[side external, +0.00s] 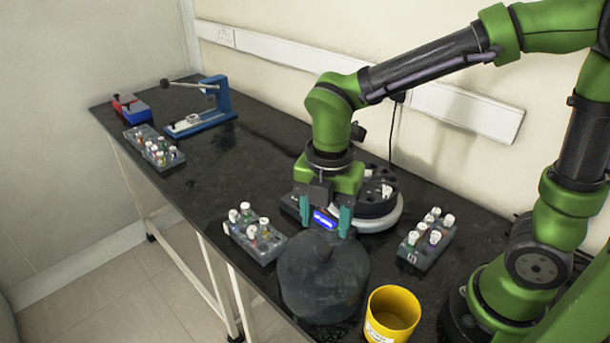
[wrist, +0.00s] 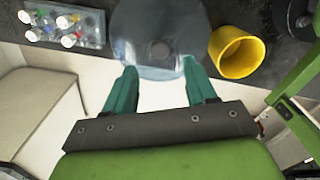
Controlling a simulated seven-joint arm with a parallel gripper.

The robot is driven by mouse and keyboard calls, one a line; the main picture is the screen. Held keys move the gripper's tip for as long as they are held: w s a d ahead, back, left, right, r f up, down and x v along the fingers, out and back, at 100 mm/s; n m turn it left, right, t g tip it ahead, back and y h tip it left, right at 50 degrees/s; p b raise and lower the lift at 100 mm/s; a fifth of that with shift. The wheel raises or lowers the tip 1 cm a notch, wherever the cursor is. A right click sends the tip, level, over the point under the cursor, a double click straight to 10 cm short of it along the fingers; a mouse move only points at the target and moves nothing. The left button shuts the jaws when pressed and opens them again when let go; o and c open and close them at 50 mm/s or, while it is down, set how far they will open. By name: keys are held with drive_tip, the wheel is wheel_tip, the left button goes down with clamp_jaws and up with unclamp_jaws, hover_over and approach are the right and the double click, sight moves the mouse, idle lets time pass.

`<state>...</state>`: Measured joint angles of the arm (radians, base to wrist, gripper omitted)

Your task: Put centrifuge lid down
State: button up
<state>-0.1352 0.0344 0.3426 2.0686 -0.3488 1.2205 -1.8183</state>
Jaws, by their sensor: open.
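The centrifuge lid (side external: 322,282) is a round, dark, see-through dome with a small knob on top. It is at the front of the black table, knob up, and looks flat. In the wrist view the lid (wrist: 158,30) reaches past the line of the table's front edge; I cannot tell how it is supported. My gripper (side external: 325,228) is open, its teal fingers apart with nothing between them. In the wrist view my gripper (wrist: 159,68) shows its fingertips at the lid's near rim; contact is unclear. The centrifuge (side external: 378,222) stands uncovered behind, its black rotor showing and its blue display partly between my fingers.
A tube rack (side external: 254,238) is left of the lid, another rack (side external: 427,246) right of the centrifuge. A yellow cup (side external: 393,314) stands close right of the lid. A third rack (side external: 155,149), a blue press (side external: 208,110) and a red-blue box (side external: 130,108) are far left. The table's middle left is clear.

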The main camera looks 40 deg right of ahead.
wheel_tip(320, 180, up, 5)
drive_tip(key=s+d+r+m+t+y, duration=0.1)
drive_tip(key=d+m, duration=0.4)
drive_tip(key=m, duration=0.8)
drive_tip(key=s+d+r+m+t+y, duration=0.1)
drive_tip(key=s+d+m+t, duration=0.3)
drive_tip(key=m, duration=0.9)
drive_tip(key=shift+d+r+m+t, duration=0.4)
drive_tip(key=shift+d+r+t, duration=0.25)
drive_tip(key=shift+d+t, duration=0.5)
